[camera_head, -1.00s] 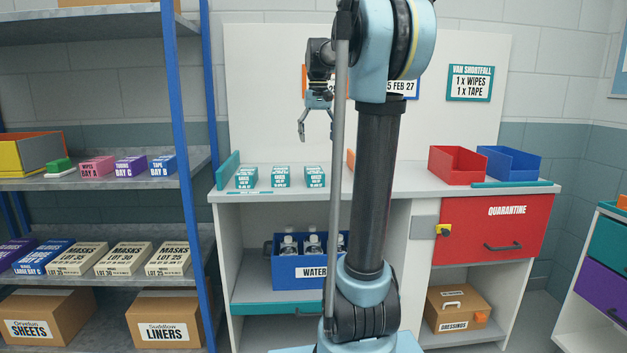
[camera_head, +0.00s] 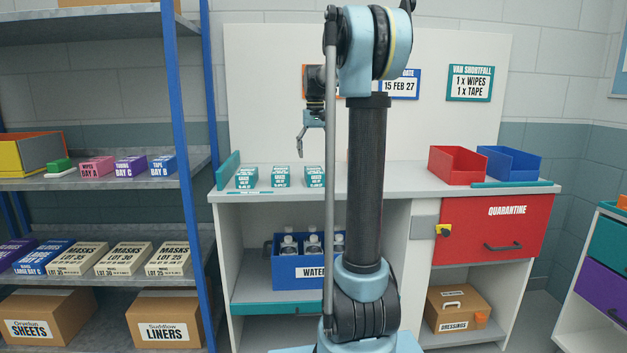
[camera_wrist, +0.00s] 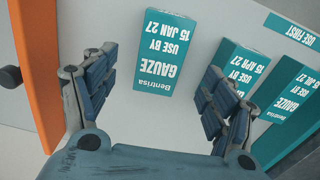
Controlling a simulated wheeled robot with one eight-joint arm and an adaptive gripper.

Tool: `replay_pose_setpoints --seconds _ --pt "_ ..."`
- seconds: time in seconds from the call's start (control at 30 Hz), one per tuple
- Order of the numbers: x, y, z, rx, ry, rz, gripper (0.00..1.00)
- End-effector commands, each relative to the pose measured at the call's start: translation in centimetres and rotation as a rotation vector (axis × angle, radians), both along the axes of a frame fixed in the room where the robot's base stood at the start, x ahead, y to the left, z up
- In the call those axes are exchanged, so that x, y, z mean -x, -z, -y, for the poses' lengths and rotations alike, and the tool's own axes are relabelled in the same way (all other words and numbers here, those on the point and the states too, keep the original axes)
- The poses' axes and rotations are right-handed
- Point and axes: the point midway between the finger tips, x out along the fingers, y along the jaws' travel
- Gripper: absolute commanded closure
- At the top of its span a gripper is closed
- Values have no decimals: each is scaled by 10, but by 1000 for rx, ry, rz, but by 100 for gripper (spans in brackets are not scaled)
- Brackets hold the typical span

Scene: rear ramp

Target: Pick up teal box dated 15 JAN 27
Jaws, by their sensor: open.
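The teal gauze box dated 15 JAN 27 (camera_wrist: 166,52) stands on the counter, its upside-down label facing the wrist camera. In the head view it appears to be the rightmost teal box (camera_head: 315,177); its print is too small to read there. My gripper (camera_head: 313,127) is open and empty above the counter, over the row of teal boxes. In the wrist view my open gripper (camera_wrist: 162,68) has a finger on either side of the box's label, apart from it. A teal box dated 15 APR 27 (camera_wrist: 238,68) and another teal box (camera_wrist: 290,105) stand to its right.
An orange divider (camera_wrist: 36,70) stands left of the boxes in the wrist view. A USE FIRST label (camera_wrist: 291,30) lies at upper right. Red (camera_head: 457,165) and blue bins (camera_head: 508,163) stand on the counter's right. A blue-posted shelf (camera_head: 183,120) is at left.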

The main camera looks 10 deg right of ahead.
Motion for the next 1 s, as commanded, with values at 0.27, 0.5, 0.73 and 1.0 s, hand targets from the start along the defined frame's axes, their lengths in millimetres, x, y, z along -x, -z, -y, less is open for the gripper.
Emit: replay_pose_setpoints --seconds 0.27,0.5,0.73,1.0 --pt "0 28 0 0 0 0 22" --pt "-4 48 -1 0 0 0 22" --pt "-6 76 -2 0 0 0 22" --pt "-5 81 -2 0 0 0 22"
